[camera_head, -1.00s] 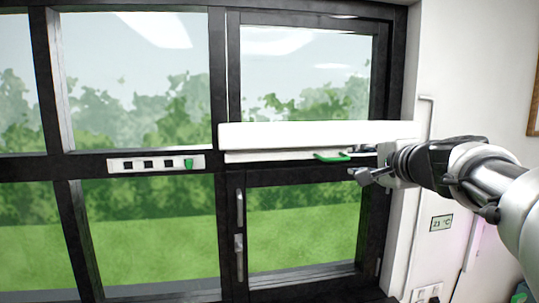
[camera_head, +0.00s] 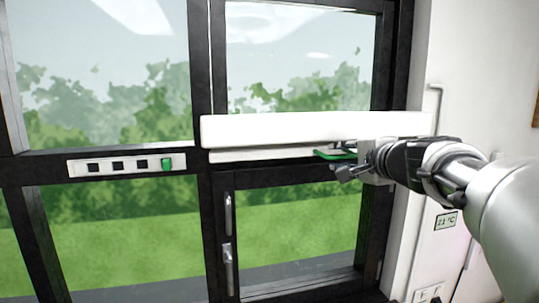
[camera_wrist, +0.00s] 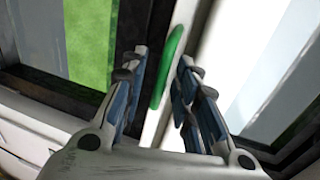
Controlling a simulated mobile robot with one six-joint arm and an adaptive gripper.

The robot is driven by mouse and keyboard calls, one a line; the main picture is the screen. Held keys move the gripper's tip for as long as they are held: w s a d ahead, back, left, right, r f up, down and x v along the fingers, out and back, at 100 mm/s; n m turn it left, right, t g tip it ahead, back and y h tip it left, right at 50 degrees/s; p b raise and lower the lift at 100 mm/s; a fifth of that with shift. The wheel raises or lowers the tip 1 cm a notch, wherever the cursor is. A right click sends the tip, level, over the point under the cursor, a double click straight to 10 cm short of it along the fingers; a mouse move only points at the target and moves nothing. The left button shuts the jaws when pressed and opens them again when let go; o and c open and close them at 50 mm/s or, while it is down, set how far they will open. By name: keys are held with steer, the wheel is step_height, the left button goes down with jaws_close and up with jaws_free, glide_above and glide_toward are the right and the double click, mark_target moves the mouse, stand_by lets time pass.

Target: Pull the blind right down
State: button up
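The blind is rolled up in a long white case (camera_head: 310,128) across the window's middle. A pale bottom bar (camera_head: 262,155) shows just under the case. A green pull tab (camera_head: 333,154) sits on that bar towards its right end. My gripper (camera_head: 350,168) is at the tab's right end in the head view and partly covers that end of the bar. In the wrist view the green tab (camera_wrist: 172,62) lies between my two open fingers (camera_wrist: 163,62), with a gap showing on the right side. I cannot tell whether either finger touches it.
A white switch panel (camera_head: 127,165) with a green switch is on the frame at the left. A silver window handle (camera_head: 227,250) stands on the lower sash below the case. The white wall (camera_head: 470,70) with a small temperature display (camera_head: 446,220) is at the right.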

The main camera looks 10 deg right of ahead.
jaws_close()
stand_by(0.6)
